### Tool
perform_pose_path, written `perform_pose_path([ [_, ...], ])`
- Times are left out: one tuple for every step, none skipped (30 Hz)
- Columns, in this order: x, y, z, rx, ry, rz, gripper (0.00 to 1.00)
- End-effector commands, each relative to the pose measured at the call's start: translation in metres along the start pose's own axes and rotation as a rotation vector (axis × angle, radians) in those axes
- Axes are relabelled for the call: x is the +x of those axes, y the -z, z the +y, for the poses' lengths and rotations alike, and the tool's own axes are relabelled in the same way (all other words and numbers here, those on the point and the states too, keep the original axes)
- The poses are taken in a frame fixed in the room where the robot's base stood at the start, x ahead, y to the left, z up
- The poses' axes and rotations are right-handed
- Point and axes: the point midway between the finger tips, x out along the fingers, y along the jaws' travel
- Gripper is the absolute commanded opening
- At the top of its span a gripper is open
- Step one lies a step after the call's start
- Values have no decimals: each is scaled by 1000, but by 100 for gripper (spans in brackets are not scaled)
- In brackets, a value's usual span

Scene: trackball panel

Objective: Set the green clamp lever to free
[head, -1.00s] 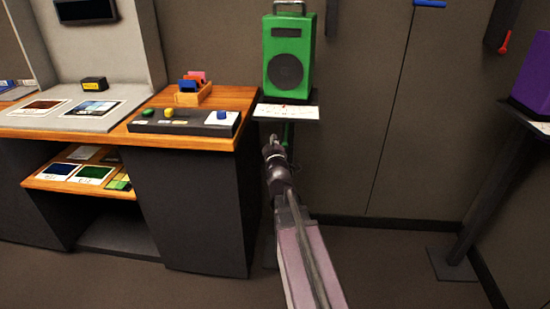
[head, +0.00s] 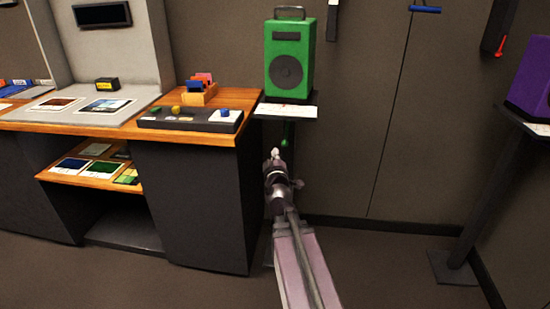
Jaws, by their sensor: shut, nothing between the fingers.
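My gripper (head: 275,153) is shut and empty, just below and slightly left of the lever in the picture. I cannot tell whether it touches the lever.
The green speaker (head: 289,58) stands on the shelf (head: 268,108) above a white card (head: 300,112). A wooden-topped desk (head: 180,138) with a dark control panel (head: 165,123) stands close on the left. A purple box (head: 530,75) is on a stand at right. Floor right of my arm is clear.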

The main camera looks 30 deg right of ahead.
Motion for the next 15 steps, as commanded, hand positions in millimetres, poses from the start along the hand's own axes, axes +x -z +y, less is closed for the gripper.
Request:
perform_pose_path([
  [0, -1, 1, 0, -1, -1, 0],
  [0, -1, 1, 0, -1, -2, 0],
  [0, -2, 1, 0, -2, -2, 0],
  [0, -2, 1, 0, -2, -2, 0],
  [0, -2, 1, 0, -2, -3, 0],
  [0, -2, 1, 0, -2, -3, 0],
  [0, -2, 1, 0, -2, -3, 0],
  [0, -2, 2, 0, -2, -3, 0],
  [0, -2, 2, -1, -2, -3, 0],
  [0, -2, 2, -2, -2, -3, 0],
  [1, -2, 2, -4, -1, -3, 0],
  [1, -2, 2, -10, 1, -3, 0],
  [1, -1, 2, -16, 2, -3, 0],
  [1, -1, 2, -26, 4, -3, 0],
  [2, 0, 2, -40, 8, -4, 0],
])
